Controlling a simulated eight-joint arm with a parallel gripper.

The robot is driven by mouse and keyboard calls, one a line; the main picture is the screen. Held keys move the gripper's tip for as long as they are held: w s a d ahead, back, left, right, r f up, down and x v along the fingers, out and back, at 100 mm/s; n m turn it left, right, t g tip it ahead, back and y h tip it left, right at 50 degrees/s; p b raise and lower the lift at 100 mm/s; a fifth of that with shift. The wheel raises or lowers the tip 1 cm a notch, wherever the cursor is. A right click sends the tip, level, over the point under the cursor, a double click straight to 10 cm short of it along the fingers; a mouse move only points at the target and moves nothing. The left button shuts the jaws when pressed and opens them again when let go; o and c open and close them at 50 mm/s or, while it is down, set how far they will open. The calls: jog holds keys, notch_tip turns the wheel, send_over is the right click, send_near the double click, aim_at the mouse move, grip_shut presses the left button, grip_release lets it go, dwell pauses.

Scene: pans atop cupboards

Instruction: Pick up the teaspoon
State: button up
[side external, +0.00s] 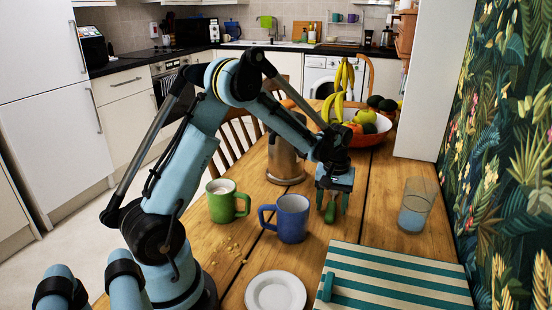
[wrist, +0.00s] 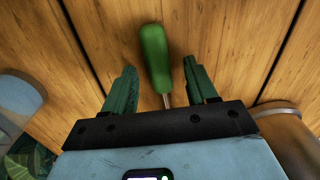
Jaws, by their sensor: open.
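A green-handled utensil with a thin metal shaft (wrist: 154,48) lies on the wooden table; its far metal end is hidden under my gripper, so I cannot confirm it is the teaspoon. Its green handle also shows in the side external view (side external: 330,213), below my gripper. My gripper (wrist: 159,64) is open and points down, with one teal finger on each side of the utensil and a gap on both sides. In the side external view my gripper (side external: 331,207) is low over the table, right of the blue mug (side external: 292,218).
A green mug (side external: 224,201) and metal pot (side external: 286,160) stand left and behind. A glass (side external: 413,207) stands right. A striped board or cloth (side external: 400,283) and white plate (side external: 275,292) lie in front. A fruit bowl (side external: 372,137) is farther back.

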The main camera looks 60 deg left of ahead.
grip_shut()
jog(key=shift+r, duration=0.1)
